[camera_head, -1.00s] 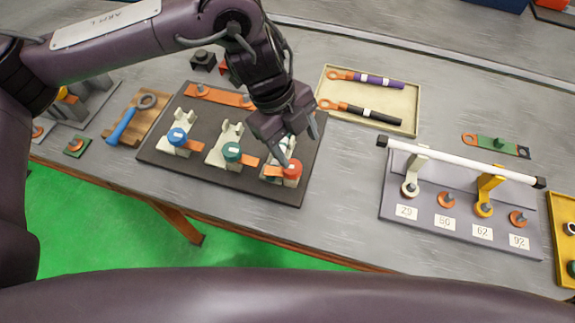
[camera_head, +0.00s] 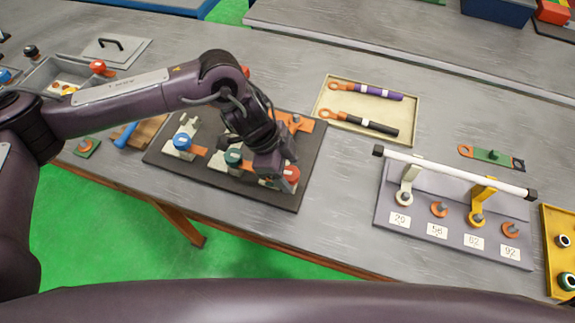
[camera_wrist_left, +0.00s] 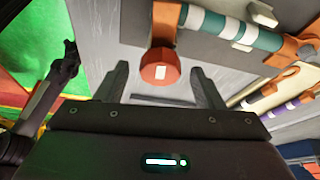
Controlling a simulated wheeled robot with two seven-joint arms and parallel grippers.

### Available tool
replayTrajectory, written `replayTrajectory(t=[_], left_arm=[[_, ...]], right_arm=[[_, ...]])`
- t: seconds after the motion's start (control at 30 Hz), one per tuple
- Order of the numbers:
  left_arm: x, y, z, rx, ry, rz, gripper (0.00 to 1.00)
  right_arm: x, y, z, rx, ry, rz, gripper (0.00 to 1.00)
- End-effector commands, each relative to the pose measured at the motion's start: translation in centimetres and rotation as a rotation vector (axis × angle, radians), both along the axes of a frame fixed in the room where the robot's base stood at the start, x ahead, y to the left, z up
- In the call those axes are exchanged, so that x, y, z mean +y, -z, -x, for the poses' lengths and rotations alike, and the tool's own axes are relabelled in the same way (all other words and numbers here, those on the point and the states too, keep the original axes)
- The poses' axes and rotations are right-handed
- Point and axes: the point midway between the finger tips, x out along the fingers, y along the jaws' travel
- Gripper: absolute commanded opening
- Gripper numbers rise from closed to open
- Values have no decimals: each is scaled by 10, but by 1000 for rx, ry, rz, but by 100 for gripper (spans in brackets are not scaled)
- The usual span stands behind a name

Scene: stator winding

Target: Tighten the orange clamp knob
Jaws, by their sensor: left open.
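The orange-red clamp knob (camera_head: 291,174) with a white mark on its top is at the right end of the dark clamp board (camera_head: 310,160). My left gripper (camera_head: 280,182) is low over this end of the board, beside the knob, and hides part of that clamp. In the left wrist view the knob (camera_wrist_left: 160,68) shows in the gap between the two open fingers (camera_wrist_left: 160,76). Whether a finger touches it I cannot tell. A blue knob (camera_head: 182,141) and a green knob (camera_head: 233,156) stand to its left. My right gripper is out of view.
A beige tray (camera_head: 325,92) with purple-handled and black-handled tools lies behind the board. A grey stand (camera_head: 380,208) with a white bar and numbered labels is to the right. Bare table lies between board and stand.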

Motion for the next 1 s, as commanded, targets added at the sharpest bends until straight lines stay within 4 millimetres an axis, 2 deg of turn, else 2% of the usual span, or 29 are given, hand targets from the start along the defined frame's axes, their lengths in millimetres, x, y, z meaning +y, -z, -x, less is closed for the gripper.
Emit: replayTrajectory(t=[0.23, 0.5, 0.6, 1.0], left_arm=[[-1, 1, 0, 0, 1, 0, 62], [0, 1, 0, 0, 1, 0, 26], [0, 1, 0, 0, 1, 0, 17], [0, 0, -1, -1, 89, 0, 17]], right_arm=[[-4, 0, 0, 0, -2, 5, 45], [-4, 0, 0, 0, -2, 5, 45], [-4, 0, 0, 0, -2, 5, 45], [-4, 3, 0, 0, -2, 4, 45]])
